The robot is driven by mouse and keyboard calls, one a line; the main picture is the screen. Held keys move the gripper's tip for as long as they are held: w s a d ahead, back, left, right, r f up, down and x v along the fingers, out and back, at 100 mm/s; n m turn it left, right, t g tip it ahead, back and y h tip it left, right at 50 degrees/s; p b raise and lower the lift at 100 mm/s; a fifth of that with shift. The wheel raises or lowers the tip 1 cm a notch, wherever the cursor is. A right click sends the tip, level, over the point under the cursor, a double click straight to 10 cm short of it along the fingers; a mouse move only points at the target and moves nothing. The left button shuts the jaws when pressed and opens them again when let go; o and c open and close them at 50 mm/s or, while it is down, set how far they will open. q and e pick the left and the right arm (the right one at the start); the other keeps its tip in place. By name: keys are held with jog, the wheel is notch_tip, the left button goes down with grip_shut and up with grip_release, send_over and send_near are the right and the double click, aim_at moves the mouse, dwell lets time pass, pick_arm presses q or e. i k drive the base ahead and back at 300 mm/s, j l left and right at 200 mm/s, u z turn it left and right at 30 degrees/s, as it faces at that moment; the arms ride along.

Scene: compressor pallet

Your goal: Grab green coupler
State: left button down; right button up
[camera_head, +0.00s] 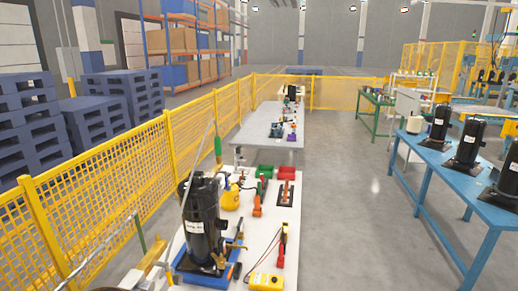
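A slim upright green piece (218,150), which may be the green coupler, shows behind the black compressor, by the yellow fence. It is small, and I cannot tell what it hangs from or rests on. The black compressor (203,225) stands upright on a blue base (187,264) on the near white table (263,232). Brass-coloured fittings (236,245) sit at its right side. A thin rod with a greenish tint (141,236) rises left of the compressor; I cannot tell what it is. Neither of my grippers can be made out in this view.
On the near table are a green bin (264,171), a red bin (286,172), a yellow bottle (230,199), an orange tool (257,205) and a yellow meter (266,282). A yellow fence (190,133) runs along the left. A blue table (447,185) with compressors stands right; the floor between is clear.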

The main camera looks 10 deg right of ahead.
aim_at(218, 144)
jog(key=u, duration=0.4)
jog(key=i, duration=4.6)
jog(key=i+z, duration=0.25)
jog(key=z, duration=0.2)
jog(key=i+j+z, duration=0.2)
jog(key=z, duration=0.25)
jog(key=i+j+z, duration=0.25)
jog(key=z, duration=0.2)
jog(key=i+j+z, duration=0.15)
jog(key=j+z, duration=0.15)
jog(key=z, duration=0.15)
jog(key=l+z, duration=0.15)
jog(key=z, duration=0.3)
jog(key=i+l+z, duration=0.1)
jog(key=z, duration=0.4)
jog(key=i+z, duration=0.15)
jog(key=z, duration=0.3)
jog(key=i+z, duration=0.15)
jog(key=z, duration=0.35)
